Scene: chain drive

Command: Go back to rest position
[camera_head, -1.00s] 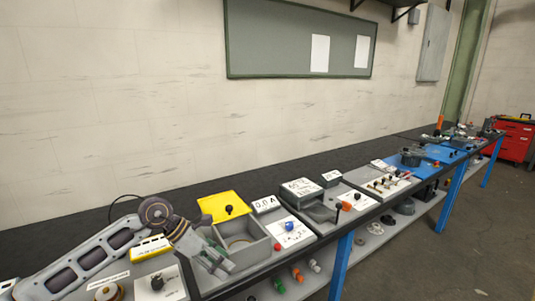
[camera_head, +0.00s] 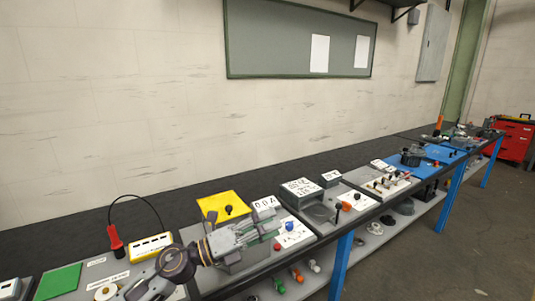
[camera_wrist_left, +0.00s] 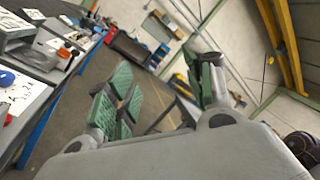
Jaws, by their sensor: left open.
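My left gripper (camera_head: 268,230) is in front of the yellow-lidded grey box in the head view, pointing right. In the left wrist view, its green-padded fingers (camera_wrist_left: 165,92) are spread apart with nothing between them. The yellow lid (camera_head: 222,206) stands up at the back of the box, and my gripper hides most of the box. My right gripper is out of view.
A long bench (camera_head: 90,228) runs along the wall. A white panel with a blue knob (camera_head: 290,227) is right of the gripper. Open floor (camera_head: 440,250) lies at right.

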